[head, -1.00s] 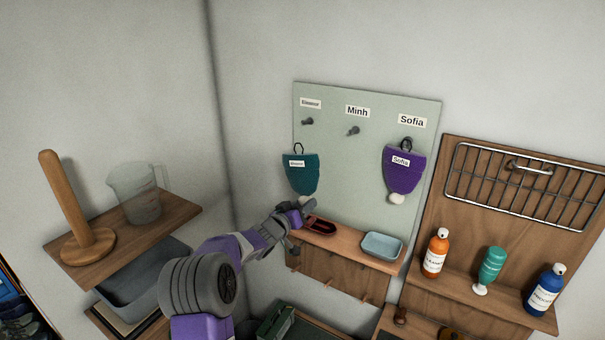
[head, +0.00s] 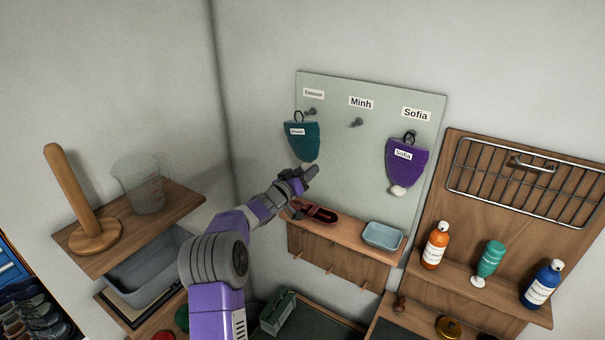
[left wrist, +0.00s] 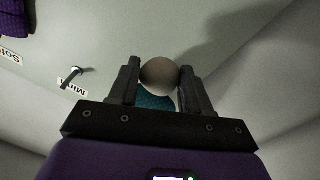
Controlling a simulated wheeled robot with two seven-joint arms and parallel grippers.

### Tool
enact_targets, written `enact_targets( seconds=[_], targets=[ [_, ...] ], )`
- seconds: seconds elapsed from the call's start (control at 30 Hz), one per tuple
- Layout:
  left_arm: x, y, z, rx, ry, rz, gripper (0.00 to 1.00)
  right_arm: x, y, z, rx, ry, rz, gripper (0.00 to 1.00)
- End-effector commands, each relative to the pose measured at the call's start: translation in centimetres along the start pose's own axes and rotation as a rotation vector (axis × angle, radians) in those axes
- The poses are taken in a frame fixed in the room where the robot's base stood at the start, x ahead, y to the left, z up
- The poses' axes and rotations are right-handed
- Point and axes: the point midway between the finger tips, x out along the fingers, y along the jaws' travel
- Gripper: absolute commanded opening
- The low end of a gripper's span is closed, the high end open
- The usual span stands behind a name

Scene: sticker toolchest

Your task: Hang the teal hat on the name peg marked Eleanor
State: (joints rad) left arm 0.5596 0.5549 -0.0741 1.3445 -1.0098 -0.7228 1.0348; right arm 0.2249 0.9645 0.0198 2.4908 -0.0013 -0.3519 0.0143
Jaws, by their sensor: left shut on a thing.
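The teal hat (head: 303,142) has a white name label and a dark loop (head: 297,116) on top. My left gripper (head: 308,172) is shut on the pale pom-pom at the hat's lower end; the left wrist view shows the pom-pom (left wrist: 159,76) between both fingers. The hat is upright, slightly tilted, with its loop left of and slightly below the Eleanor peg (head: 311,111). I cannot tell how far the loop is from the peg in depth. The Eleanor label (head: 313,93) is above that peg. My right gripper is not in view.
The Minh peg (head: 357,122) is empty. A purple hat (head: 406,163) hangs under the Sofia label (head: 416,114). Below the board, a wooden shelf (head: 345,229) holds a dark red dish (head: 316,212) and a blue tray (head: 383,235). Bare wall lies left of the board.

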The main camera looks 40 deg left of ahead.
Motion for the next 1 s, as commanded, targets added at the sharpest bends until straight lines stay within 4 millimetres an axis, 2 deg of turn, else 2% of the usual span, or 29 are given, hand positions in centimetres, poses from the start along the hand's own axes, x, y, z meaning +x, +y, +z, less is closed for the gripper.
enact_targets(
  seconds=[1.0],
  targets=[
    [5.9,-0.8,0.8,-0.001,-0.001,-0.001,0.17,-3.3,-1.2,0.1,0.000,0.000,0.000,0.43]
  ],
)
